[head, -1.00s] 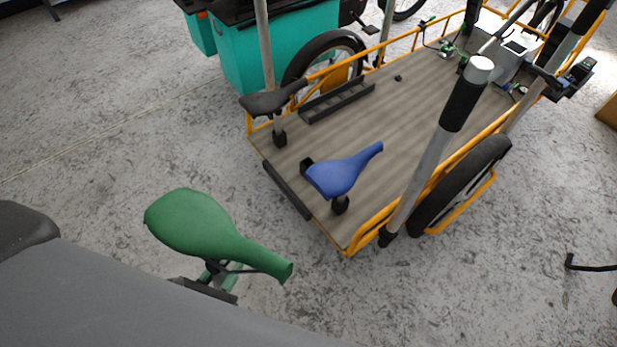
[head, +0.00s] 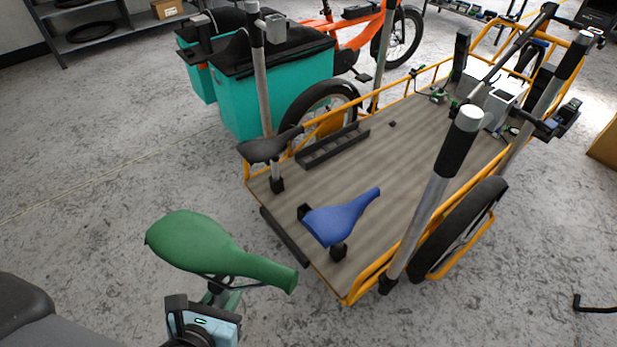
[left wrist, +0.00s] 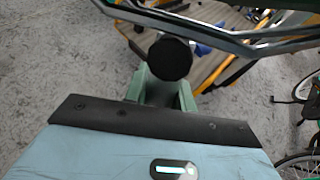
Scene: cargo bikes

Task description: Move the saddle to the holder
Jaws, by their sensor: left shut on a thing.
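A green saddle (head: 205,245) is at the lower left of the head view, held up over the floor beside the cargo bike. My left gripper (head: 219,294) is under it, shut on its post. In the left wrist view my gripper's green fingers (left wrist: 161,88) are around the black round post end (left wrist: 171,58), with the metal rails (left wrist: 230,38) of the saddle above. A blue saddle (head: 340,217) and a black saddle (head: 268,148) stand on short posts at the near end of the cargo bed. I cannot tell which part is the holder. My right gripper is not in view.
The wooden cargo bed (head: 370,165) has an orange frame and tall grey posts; the nearest post (head: 432,200) rises at its right edge. A teal cargo box (head: 270,95) and an orange bike (head: 350,38) stand behind. The floor at left is clear.

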